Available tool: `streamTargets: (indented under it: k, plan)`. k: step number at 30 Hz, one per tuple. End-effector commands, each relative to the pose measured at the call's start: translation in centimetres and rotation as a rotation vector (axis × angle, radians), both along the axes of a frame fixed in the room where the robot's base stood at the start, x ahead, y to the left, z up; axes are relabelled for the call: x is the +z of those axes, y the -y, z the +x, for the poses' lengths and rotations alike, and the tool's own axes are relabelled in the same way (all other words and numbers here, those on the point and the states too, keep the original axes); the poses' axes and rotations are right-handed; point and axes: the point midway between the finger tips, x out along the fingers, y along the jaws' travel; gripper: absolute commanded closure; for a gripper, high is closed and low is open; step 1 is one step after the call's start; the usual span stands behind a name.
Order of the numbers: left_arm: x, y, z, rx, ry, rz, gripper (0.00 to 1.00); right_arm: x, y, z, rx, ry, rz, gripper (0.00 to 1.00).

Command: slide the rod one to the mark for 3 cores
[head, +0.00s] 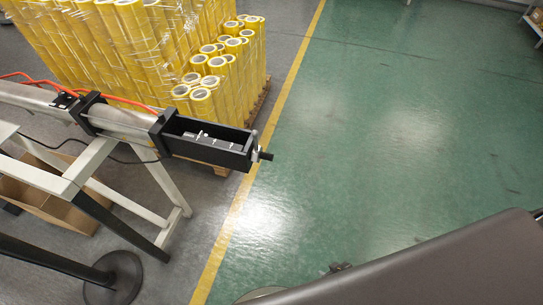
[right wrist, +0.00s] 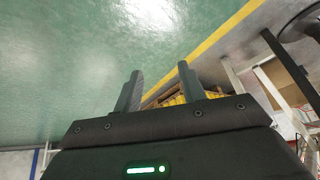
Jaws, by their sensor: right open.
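A black open-topped trough (head: 210,152) sits at the end of a horizontal metal cylinder on a stand, left of centre in the head view. Inside it is a grey part (head: 208,141) with several small pale marks, too small to read. A small black handle (head: 265,156) on a pale fitting sticks out of the trough's right end. I cannot tell which part is the rod. My right gripper (right wrist: 158,88) is open and empty in the right wrist view, apart from the trough. In the head view my right arm covers the lower right. My left gripper is not in view.
Stacked yellow tape rolls (head: 205,80) stand on a pallet behind the trough. A pale frame stand (head: 85,165), a cardboard box (head: 50,190) and a post with a round black base (head: 115,280) are at left. The green floor (head: 400,130) is mostly clear.

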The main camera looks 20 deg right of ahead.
Motion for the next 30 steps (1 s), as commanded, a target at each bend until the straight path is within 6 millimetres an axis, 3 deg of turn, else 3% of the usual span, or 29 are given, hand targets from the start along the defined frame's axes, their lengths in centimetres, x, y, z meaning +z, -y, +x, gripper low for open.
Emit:
streamTargets:
  k: [1,2,3,5,6,9,12,15,18,21,30]
  plan:
    - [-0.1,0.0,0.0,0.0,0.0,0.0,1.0,3.6,0.5,5.7,0.017,0.139,0.047,0.59]
    - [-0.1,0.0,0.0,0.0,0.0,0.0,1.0,6.1,0.7,8.7,0.036,0.219,0.08,0.59]
    - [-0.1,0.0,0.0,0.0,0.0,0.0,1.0,9.8,0.7,12.3,0.067,0.326,0.122,0.59]
    - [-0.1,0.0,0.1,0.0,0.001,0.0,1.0,15.9,0.5,16.8,0.131,0.479,0.185,0.59]
    - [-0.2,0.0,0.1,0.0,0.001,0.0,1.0,20.2,0.1,19.0,0.184,0.575,0.225,0.59]
    - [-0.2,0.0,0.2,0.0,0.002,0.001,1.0,30.6,-1.4,22.1,0.34,0.78,0.313,0.59]
    - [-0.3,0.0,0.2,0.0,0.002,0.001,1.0,38.7,-3.1,22.2,0.5,0.92,0.376,0.59]
    - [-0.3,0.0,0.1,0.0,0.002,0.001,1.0,44.0,-4.7,20.9,0.632,1.0,0.418,0.59]
    - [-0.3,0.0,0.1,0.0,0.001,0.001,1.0,47.0,-5.7,19.7,0.721,1.041,0.44,0.59]
    - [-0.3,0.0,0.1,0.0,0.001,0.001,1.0,48.2,-6.1,19.0,0.762,1.053,0.45,0.59]
    - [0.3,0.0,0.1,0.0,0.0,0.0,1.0,48.6,-7.5,19.7,0.765,1.058,0.456,0.59]
